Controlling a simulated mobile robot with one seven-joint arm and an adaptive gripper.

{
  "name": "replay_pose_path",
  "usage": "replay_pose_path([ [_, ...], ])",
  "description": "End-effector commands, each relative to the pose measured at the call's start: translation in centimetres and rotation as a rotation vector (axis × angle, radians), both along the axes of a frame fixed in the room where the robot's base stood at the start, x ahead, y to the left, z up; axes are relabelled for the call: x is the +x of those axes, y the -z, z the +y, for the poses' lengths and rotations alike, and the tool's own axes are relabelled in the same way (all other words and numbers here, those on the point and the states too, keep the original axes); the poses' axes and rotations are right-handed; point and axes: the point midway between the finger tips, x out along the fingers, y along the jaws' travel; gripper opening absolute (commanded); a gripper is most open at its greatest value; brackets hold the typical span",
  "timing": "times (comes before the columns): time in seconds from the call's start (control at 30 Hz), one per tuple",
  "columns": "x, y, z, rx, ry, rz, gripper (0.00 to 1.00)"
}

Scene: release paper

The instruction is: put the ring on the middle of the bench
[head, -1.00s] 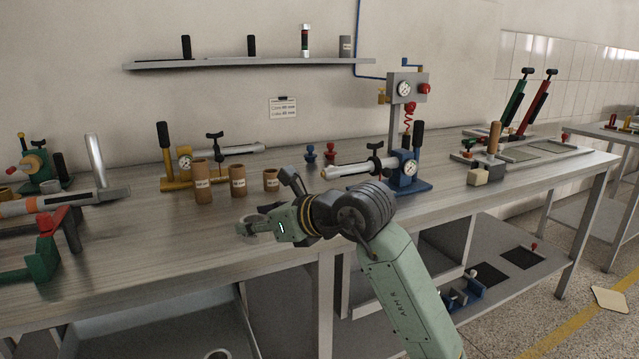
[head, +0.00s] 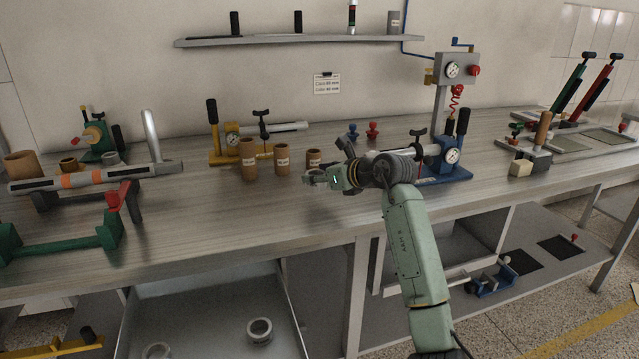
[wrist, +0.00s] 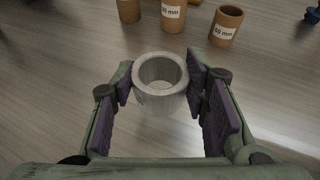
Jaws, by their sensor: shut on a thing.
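The ring (wrist: 160,104) is a short light-grey open cylinder with a hollow middle. In the wrist view it sits upright between the two purple pads of my gripper (wrist: 163,93), which is shut on it. In the head view my gripper (head: 318,179) is over the front middle part of the bench (head: 215,215), in front of the brown tubes; the ring is too small there to make out clearly. I cannot tell whether the ring touches the bench top or is a little above it.
Several labelled brown tubes (head: 248,160) stand just behind my gripper. A blue press (head: 450,150) stands to the right, a long grey tube (head: 90,178) on stands to the left. Below, an open drawer (head: 200,312) holds other grey rings (head: 260,329). Bench top left of my gripper is clear.

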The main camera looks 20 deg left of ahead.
Motion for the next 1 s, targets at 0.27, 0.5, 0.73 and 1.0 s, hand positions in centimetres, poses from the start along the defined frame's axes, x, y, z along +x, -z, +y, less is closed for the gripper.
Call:
replay_pose_path([
  [0.27, 0.0, 3.1, 0.1, 0.002, -0.002, 0.003, 0.13],
  [0.5, 0.0, 3.5, 0.0, 0.001, -0.002, 0.0, 0.13],
  [0.73, 0.1, 3.9, 0.0, 0.001, -0.001, 0.0, 0.43],
  [1.0, 0.0, 3.9, 0.0, 0.001, -0.001, 0.001, 0.61],
])
